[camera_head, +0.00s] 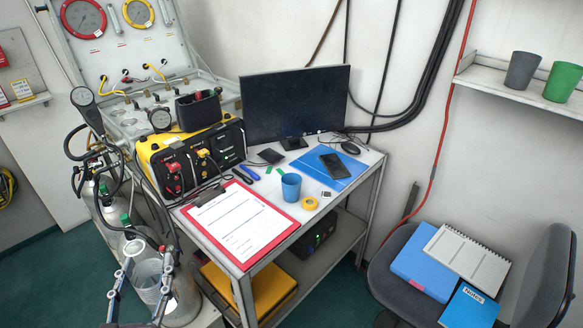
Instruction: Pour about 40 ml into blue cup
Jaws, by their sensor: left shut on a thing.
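The blue cup (291,188) stands upright on the small desk, between the red clipboard and the blue folder. I cannot see what is inside it. My left gripper (146,282) is at the bottom left, in front of the gas cylinders and well left of the cup. It is shut on a clear, greyish container (148,271) that looks upright, its round rim showing between the fingers. I cannot tell how much liquid it holds. My right gripper is not in view.
The desk also holds a red clipboard (243,222), a yellow tape roll (309,204), a phone (332,164), a monitor (293,102) and a yellow-black radio unit (190,157). Grey and green cups (563,82) stand on a wall shelf. A chair (400,285) stands right.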

